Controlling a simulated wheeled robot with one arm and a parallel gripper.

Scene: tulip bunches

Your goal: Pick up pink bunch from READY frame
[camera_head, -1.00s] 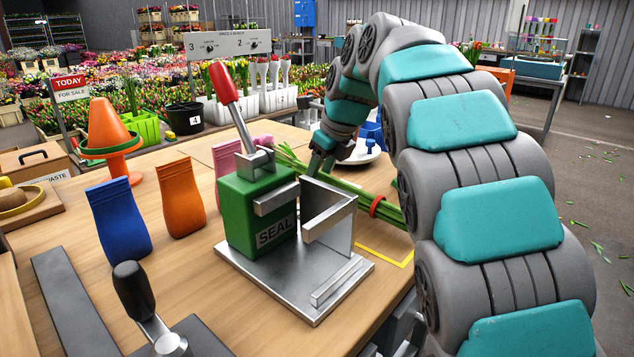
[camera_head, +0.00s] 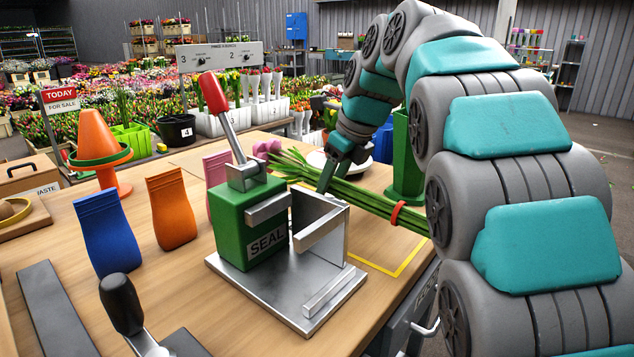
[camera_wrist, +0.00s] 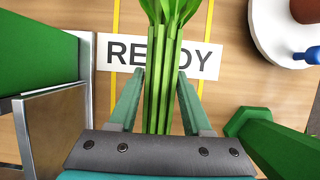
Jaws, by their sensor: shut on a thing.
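The bunch's long green stems (camera_head: 350,193) slant across behind the sealing press in the head view, with a red band (camera_head: 397,214) near their right end. Pink shapes (camera_head: 266,147) at the leafy left end look like its flower heads, but I cannot be sure. My gripper (camera_head: 328,178) is shut on the stems. In the wrist view the stems (camera_wrist: 164,85) run between my two fingers (camera_wrist: 157,98), above the READY label (camera_wrist: 120,54). The flower heads are outside the wrist view. The yellow frame (camera_head: 393,273) is marked on the table.
The green SEAL press (camera_head: 245,225) with its metal guard stands close left of my gripper. A green post (camera_head: 405,160) stands close on the right, and a white plate (camera_head: 322,160) lies behind. Blue (camera_head: 108,235), orange (camera_head: 171,208) and pink sleeves stand to the left.

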